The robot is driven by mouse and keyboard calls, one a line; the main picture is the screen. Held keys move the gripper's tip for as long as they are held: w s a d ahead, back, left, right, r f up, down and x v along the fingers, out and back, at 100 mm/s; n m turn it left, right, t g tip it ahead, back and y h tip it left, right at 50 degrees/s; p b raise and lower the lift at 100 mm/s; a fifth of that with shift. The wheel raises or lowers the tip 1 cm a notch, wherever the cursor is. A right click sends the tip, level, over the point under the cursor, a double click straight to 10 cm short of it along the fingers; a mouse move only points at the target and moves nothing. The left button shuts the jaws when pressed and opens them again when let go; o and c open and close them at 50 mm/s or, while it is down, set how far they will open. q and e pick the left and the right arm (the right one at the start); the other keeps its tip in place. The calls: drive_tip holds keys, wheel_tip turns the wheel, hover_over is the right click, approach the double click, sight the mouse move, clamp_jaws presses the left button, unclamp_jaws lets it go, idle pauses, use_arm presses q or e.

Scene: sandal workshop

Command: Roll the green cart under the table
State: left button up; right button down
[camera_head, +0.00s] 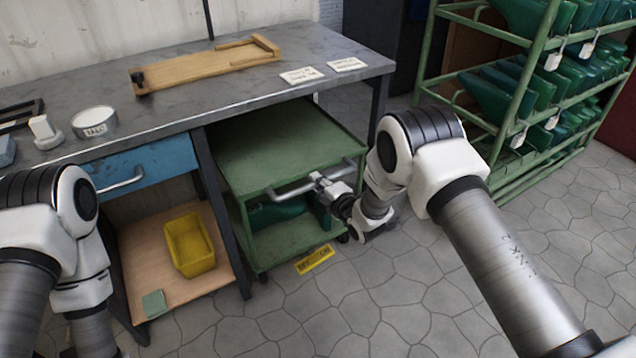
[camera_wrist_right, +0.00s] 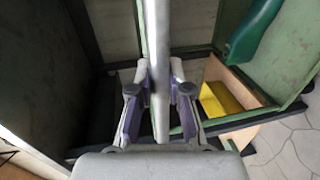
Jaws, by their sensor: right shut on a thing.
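The green cart (camera_head: 275,150) stands upright on the floor between the dark table leg on its left and the one on its right. Its back part is under the table (camera_head: 225,85), hidden by the tabletop, and its front part sticks out past the front edge. A pale bar handle (camera_head: 285,190) runs along its near side. My right gripper (camera_head: 322,183) is shut on this handle near its middle. In the right wrist view the handle (camera_wrist_right: 157,50) passes between the fingers. My left arm is at the left, its gripper out of view.
A blue drawer (camera_head: 140,165) and a low wooden shelf with a yellow bin (camera_head: 188,245) are left of the cart. A yellow floor label (camera_head: 315,260) lies before it. A green rack (camera_head: 490,100) stands at right. The foreground floor is clear.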

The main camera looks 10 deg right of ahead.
idle(0.3)
drive_tip(key=c, duration=1.1)
unclamp_jaws()
drive_tip(key=shift+s, duration=0.1)
drive_tip(key=v, duration=1.1)
drive_tip(key=shift+s, duration=0.4)
drive_tip(key=shift+d, duration=0.1)
